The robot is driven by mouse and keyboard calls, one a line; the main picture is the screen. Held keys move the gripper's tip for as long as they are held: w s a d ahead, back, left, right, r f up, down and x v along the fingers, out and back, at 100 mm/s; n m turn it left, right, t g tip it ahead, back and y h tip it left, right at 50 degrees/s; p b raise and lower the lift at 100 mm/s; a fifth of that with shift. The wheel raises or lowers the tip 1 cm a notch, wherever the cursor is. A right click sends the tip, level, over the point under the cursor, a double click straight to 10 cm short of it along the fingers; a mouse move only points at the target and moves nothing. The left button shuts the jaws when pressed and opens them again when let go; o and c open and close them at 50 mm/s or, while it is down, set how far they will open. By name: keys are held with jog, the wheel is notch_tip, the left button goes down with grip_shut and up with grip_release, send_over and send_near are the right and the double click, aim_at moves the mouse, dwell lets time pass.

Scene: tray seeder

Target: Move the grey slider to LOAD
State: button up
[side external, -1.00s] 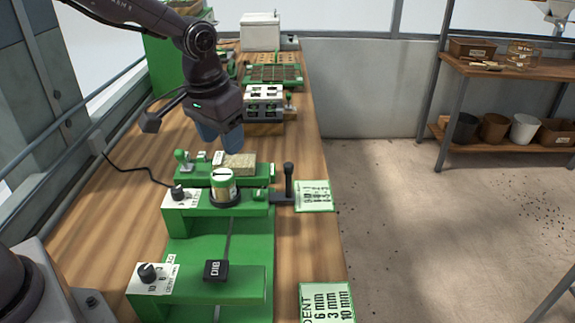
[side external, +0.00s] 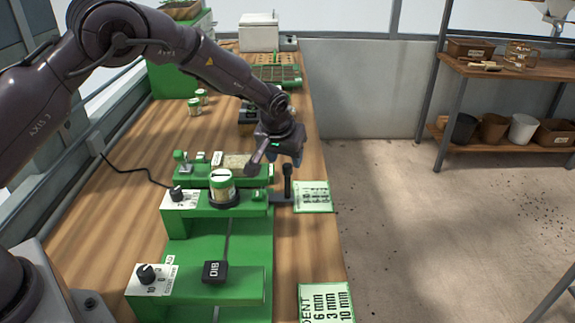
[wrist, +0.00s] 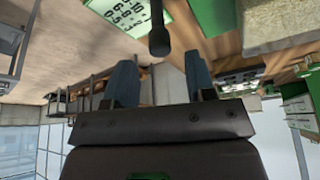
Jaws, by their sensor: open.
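A dark grey upright handle (side external: 288,180) on a flat dark grey arm (side external: 283,199) sticks out from the right side of the green seeder (side external: 190,228). It looks like the grey slider, but I cannot read a LOAD mark. My gripper (side external: 297,158) is just above and beyond the handle, close to its top; contact cannot be told. In the wrist view the two blue fingers (wrist: 162,80) are spread with nothing between them, and the handle's dark top (wrist: 158,42) shows at the upper middle, outside them.
A green-and-white can (side external: 222,185) stands on the seeder. A black DIB block (side external: 214,271) sits on the front green part, with knobs on the left. A printed card (side external: 312,197) lies right of the handle.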

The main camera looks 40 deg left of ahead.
aim_at(287, 165)
jog(key=shift+x, duration=2.05)
grip_shut()
